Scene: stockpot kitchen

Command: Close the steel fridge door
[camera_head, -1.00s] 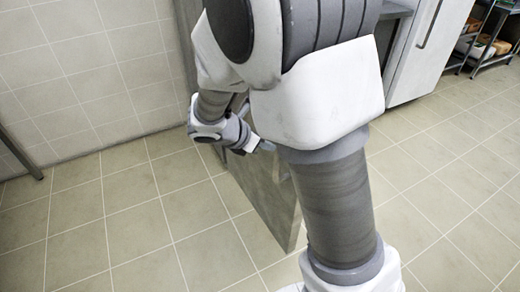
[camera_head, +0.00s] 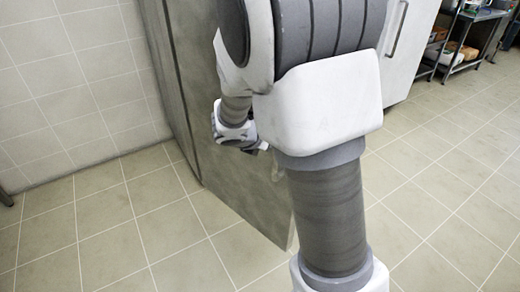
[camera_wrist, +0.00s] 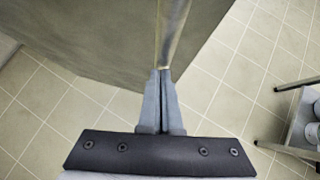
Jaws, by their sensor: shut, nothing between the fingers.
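The steel fridge door (camera_head: 225,185) is a tall grey panel in the head view, left of my arm. It stands open at an angle, its lower free corner near my forearm. The grey fridge body (camera_head: 165,85) shows as a narrow strip behind it at the left. In the head view my arm mostly hides the fingertips.
A tiled wall (camera_head: 70,80) is at the left. A white cabinet with a bar handle (camera_head: 398,30) stands behind my arm. A metal shelf rack (camera_head: 465,40) with items is at the far right; a rack leg (camera_wrist: 295,85) shows in the wrist view. The tiled floor (camera_head: 110,225) is clear.

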